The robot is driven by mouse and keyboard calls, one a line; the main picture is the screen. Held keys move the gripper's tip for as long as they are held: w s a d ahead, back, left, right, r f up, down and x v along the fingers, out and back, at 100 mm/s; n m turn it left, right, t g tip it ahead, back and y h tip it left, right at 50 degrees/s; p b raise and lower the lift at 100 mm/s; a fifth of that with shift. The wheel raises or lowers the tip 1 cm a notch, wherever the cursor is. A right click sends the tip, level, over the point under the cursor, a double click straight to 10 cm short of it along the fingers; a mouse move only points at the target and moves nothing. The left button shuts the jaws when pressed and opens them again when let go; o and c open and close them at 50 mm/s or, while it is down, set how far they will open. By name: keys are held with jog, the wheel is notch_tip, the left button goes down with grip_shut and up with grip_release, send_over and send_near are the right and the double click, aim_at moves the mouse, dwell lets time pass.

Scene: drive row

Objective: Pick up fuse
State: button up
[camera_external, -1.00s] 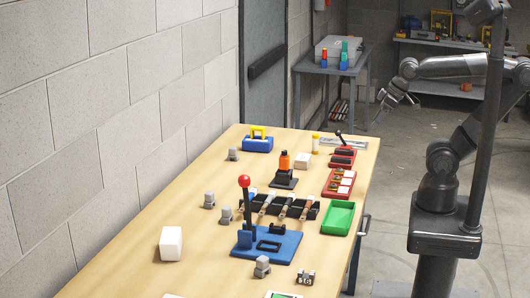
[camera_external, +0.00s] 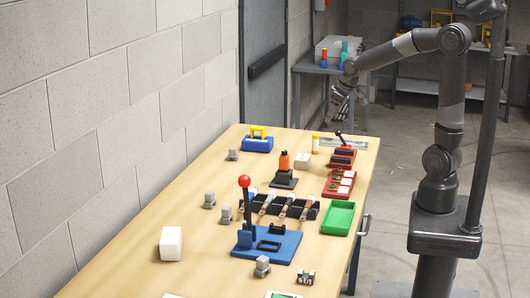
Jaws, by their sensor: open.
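No part is clearly readable as the fuse at this size. A red tray (camera_external: 339,184) near the table's right edge holds small white and brown pieces. A red block with a black lever (camera_external: 341,156) stands just behind it. My gripper (camera_external: 338,117) hangs in the air, pointing down, near the far right end of the table. It is open and looks empty, apart from everything on the table.
The wooden table (camera_external: 130,262) also carries a green tray (camera_external: 338,218), a blue base with a red-knobbed lever (camera_external: 268,246), a black rack (camera_external: 276,207), an orange-topped part (camera_external: 284,165) and a white block (camera_external: 171,243). The front left is mostly clear. A block wall (camera_external: 110,100) borders the left.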

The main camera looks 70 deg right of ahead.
jog(key=m, duration=0.1)
send_near(314, 142)
jog(key=d, duration=0.2)
jog(key=shift+a+x, duration=0.1)
jog(key=shift+x, duration=2.6)
jog(key=shift+a+x, duration=0.15)
jog(key=shift+x, duration=2.6)
jog(key=shift+c, duration=0.5)
jog(key=c, duration=1)
